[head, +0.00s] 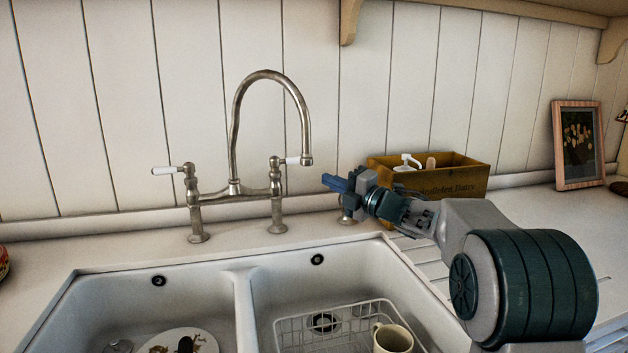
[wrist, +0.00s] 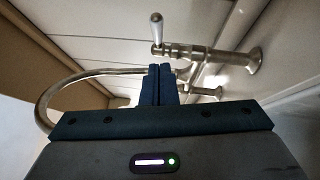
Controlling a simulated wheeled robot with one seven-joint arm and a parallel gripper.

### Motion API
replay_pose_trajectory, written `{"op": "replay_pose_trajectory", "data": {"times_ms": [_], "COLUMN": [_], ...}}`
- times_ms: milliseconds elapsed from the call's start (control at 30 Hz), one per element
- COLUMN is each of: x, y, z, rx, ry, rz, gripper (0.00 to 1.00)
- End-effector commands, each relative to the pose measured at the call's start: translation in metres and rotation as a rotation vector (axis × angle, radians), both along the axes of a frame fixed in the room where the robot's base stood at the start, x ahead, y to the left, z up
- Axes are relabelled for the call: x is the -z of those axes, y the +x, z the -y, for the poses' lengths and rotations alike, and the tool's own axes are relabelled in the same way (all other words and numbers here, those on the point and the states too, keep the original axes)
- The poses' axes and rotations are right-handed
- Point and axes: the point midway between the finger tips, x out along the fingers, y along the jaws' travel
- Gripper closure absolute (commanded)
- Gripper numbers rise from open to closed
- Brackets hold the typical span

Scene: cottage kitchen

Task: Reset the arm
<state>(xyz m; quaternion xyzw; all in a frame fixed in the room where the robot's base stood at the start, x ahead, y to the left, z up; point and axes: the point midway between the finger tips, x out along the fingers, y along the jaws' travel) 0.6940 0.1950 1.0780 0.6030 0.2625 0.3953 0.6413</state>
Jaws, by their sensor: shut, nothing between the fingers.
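My gripper (head: 337,184) is in the middle of the head view, above the right sink basin's back edge and to the right of the faucet. My arm reaches in from the right, and the gripper points left toward the faucet. In the wrist view the blue fingers (wrist: 157,84) are together with nothing between them. The metal faucet (head: 234,188) stands behind the sink, with its curved spout and two white-tipped handles. In the wrist view the faucet (wrist: 50,98) shows around and beyond the fingers. I cannot tell the exact gap between fingers and faucet.
A white double sink (head: 190,277) lies below. It holds a dirty plate (head: 172,341) on the left, and a wire rack (head: 290,330) and mug (head: 392,338) on the right. A wooden box (head: 455,180) with a pump bottle (head: 407,162) stands behind my arm. A picture frame (head: 559,150) leans far right.

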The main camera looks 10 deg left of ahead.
Motion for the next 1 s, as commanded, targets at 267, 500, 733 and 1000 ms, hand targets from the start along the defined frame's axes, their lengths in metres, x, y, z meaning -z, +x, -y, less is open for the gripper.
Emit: {"op": "replay_pose_trajectory", "data": {"times_ms": [267,500,733,1000], "x": [0.005,-0.015,-0.047,-0.034], "y": [-0.021,-0.020,-0.029,-0.096], "z": [0.032,0.054,0.114,0.186], "rx": [-0.008,0.110,0.482,0.906], "ry": [-0.001,0.043,0.225,0.499], "rz": [0.002,-0.074,-0.369,-0.798], "gripper": [1.00,1.00,1.00,1.00]}}
